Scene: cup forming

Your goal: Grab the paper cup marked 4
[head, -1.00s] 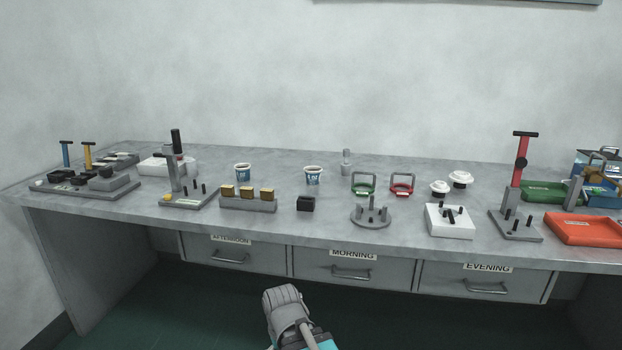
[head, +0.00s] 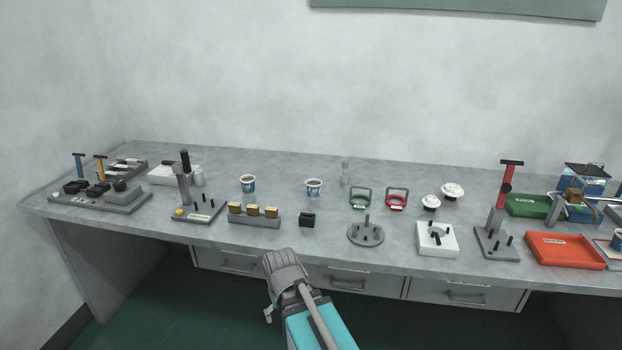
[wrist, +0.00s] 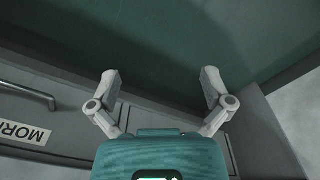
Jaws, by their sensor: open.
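Two white paper cups with blue markings stand upright on the bench in the head view, one left of centre (head: 248,184) and one near the middle (head: 314,188). Part of another cup (head: 617,241) shows at the right edge. The numbers on them are too small to read, so I cannot tell which is marked 4. My gripper (wrist: 160,84) is open and empty in the wrist view, its two fingers apart above dark green floor beside the drawer fronts. It is in front of the bench, away from the cups. No cup shows in the wrist view.
A black block (head: 307,220), a gold-topped rack (head: 254,221) and a grey round pegged base (head: 366,235) stand nearer the front edge than the cups. A lever stand (head: 185,190) is at left. A red lever stand (head: 503,210) and an orange tray (head: 566,250) are at right.

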